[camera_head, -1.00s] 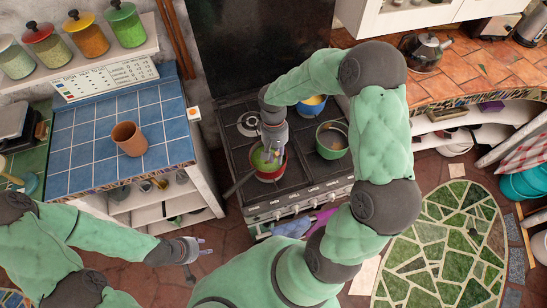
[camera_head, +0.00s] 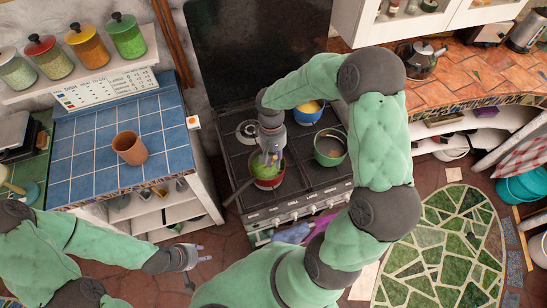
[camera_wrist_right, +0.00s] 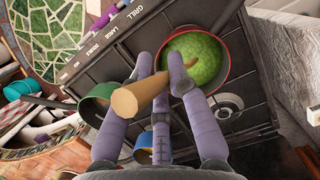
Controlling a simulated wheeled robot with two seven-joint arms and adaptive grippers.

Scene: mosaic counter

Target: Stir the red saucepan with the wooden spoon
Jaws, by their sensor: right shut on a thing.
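The red saucepan (camera_head: 268,184) stands on the stove's front left with green contents; it also shows in the right wrist view (camera_wrist_right: 227,42). My right gripper (camera_head: 271,158) is above the pan in the head view. It is shut on the wooden spoon (camera_wrist_right: 138,94), whose thick tan handle end sticks out between the fingers in the right wrist view. The spoon slants toward the green contents; its lower end is hidden by the fingers and contents. My left gripper (camera_head: 203,253) is open and empty, in front of the cabinet and away from the stove.
A green pot (camera_head: 330,147) and a blue pot (camera_head: 307,112) stand on the stove (camera_head: 235,165) right of the pan. A terracotta cup (camera_head: 129,148) stands on the blue tiled counter (camera_head: 80,165). The pan's dark handle (camera_head: 238,192) points front left.

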